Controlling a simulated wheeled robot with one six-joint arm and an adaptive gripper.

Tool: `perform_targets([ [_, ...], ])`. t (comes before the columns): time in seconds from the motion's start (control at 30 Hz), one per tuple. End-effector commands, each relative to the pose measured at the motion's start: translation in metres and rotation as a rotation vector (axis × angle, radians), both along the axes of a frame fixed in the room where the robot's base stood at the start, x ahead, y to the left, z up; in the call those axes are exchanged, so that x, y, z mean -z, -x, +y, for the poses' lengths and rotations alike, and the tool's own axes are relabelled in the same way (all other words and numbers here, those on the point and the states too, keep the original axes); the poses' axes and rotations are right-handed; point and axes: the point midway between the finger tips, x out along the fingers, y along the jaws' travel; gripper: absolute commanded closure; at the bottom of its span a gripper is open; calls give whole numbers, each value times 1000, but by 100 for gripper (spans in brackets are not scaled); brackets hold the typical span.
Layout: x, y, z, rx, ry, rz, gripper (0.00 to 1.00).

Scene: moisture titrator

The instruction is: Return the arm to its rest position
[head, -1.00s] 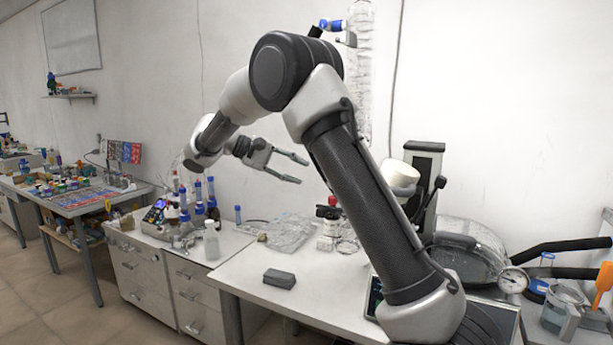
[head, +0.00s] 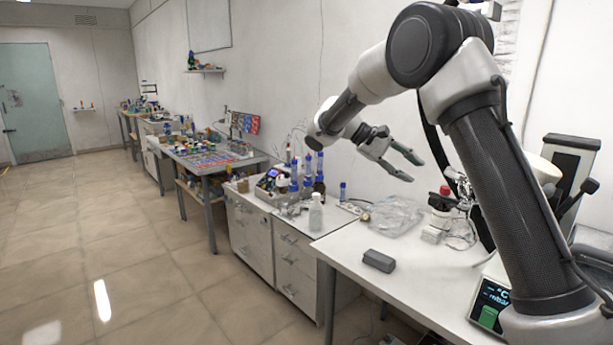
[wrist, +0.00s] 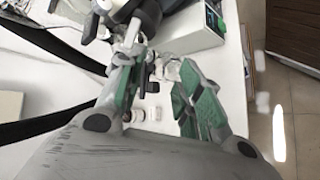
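My gripper (head: 408,168) is in the air above the white bench in the head view, pointing right and slightly down. Its two fingers are spread apart with nothing between them. In the wrist view my gripper (wrist: 160,100) also shows its green-padded fingers apart, with the bench top and small items seen below, between and beyond them. My arm is bent, with the elbow high at the upper right of the head view.
The white bench (head: 410,275) holds a dark grey block (head: 379,261), a crumpled clear bag (head: 393,215), a red-capped bottle (head: 443,200) and a device with a green display (head: 490,304). A moisture titrator with blue-capped bottles (head: 307,175) stands left. The tiled floor (head: 110,240) is clear.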

Motion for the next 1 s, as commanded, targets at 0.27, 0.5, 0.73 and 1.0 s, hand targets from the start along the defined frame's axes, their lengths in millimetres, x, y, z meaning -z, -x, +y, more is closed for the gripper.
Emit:
perform_targets([
  [0.27, 57, 80, -1, -101, -411, 93, 64],
  [0.5, 49, 168, -12, -119, -710, -51, 64],
  [0.73, 38, 257, -23, -102, -917, -314, 64],
  [1.0, 24, 327, -41, -62, -979, -584, 64],
])
